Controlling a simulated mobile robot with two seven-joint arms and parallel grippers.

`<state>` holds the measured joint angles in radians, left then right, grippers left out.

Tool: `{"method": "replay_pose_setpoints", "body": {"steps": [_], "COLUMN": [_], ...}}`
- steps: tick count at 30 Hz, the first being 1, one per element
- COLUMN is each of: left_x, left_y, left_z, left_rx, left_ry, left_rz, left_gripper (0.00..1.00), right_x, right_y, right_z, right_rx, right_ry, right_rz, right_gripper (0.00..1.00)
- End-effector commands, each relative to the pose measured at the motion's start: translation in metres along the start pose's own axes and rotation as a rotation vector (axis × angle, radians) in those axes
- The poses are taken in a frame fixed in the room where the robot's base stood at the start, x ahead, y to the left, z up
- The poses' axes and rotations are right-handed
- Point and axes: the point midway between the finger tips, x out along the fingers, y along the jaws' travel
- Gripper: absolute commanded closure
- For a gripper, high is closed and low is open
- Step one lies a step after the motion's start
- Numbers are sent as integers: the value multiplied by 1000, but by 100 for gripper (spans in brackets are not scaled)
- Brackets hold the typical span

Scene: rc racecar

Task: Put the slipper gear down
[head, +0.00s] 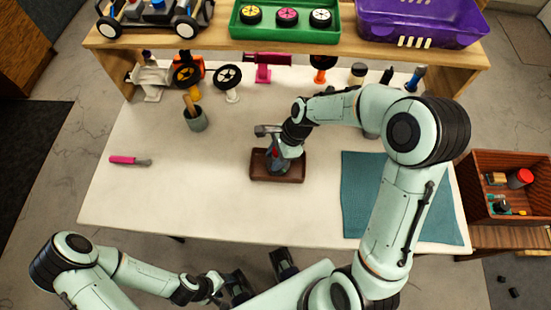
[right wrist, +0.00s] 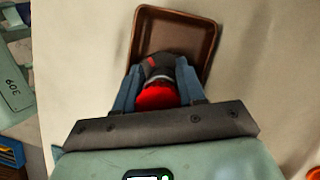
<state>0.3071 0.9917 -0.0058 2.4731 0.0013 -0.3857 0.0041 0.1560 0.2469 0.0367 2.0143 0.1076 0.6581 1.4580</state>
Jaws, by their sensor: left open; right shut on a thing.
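My right gripper (head: 277,157) reaches down over a small brown tray (head: 290,179) in the middle of the table. In the right wrist view its two blue-grey fingers (right wrist: 157,88) are shut on a red and dark round piece, which I take to be the slipper gear (right wrist: 156,97). The piece is over the near end of the tray (right wrist: 174,27); I cannot tell whether it touches the tray floor. The visible part of the tray is empty. My left gripper (head: 238,287) is open and empty, low in front of the table's near edge.
A blue-green mat (head: 365,190) lies right of the tray. A pink-handled tool (head: 125,160) lies at the left, and a grey cup (head: 194,121) stands behind. Several parts on stands line the back, under a shelf with a green tray (head: 287,32) and purple bin (head: 420,22).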

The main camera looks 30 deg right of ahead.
Motion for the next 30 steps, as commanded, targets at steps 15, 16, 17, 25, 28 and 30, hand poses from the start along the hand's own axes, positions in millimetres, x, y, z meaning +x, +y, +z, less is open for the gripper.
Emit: {"method": "replay_pose_setpoints", "body": {"steps": [15, 16, 17, 25, 28, 30], "left_x": [4, 4, 4, 2, 1, -1], "left_y": [-2, -2, -2, -1, 0, 0], "left_z": [0, 0, 0, 0, 0, 0], "left_rx": [-1, -1, -1, 0, 0, 0], "left_ry": [-1, -1, -1, -1, 0, 0], "left_rz": [-1, -1, -1, 0, 0, 0], "left_gripper": [40, 40, 40, 40, 40, 40], "right_x": [15, 15, 15, 13, 4, -8], "right_y": [0, 0, 0, 0, 0, -1], "right_z": [-6, -6, -6, -5, -5, -5], "right_rx": [0, 0, 0, 0, 0, 0], "right_ry": [0, 0, 0, 0, 1, 1], "right_rz": [0, 0, 0, -1, -3, -4], "right_gripper": [50, 50, 50, 50, 50, 50]}}
